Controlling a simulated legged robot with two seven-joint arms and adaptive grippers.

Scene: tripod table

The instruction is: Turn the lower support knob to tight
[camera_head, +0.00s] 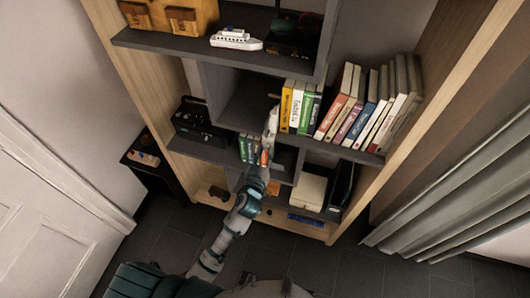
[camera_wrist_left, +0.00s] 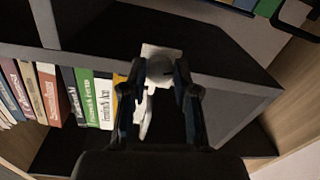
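A small white piece with a rounded, knob-like front (camera_wrist_left: 160,70) shows in the left wrist view, between the fingertips of my left gripper (camera_wrist_left: 160,80). The dark fingers stand apart, one on each side of it; I see no clear contact. A pale, narrow part hangs below it between the fingers. In the head view my left arm reaches up from the bottom to the bookcase, and the left gripper (camera_head: 268,145) is small there beside a white upright piece (camera_head: 271,121). The knob's marking or setting is too small to read. My right gripper is not in view.
A wooden bookcase (camera_head: 108,50) with dark shelves surrounds the reach. Books (camera_head: 297,107) stand close to the right of the gripper. A white model ship (camera_head: 236,40) is on the upper shelf. A grey curtain (camera_head: 460,195) hangs at right; tiled floor (camera_head: 310,265) lies below.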

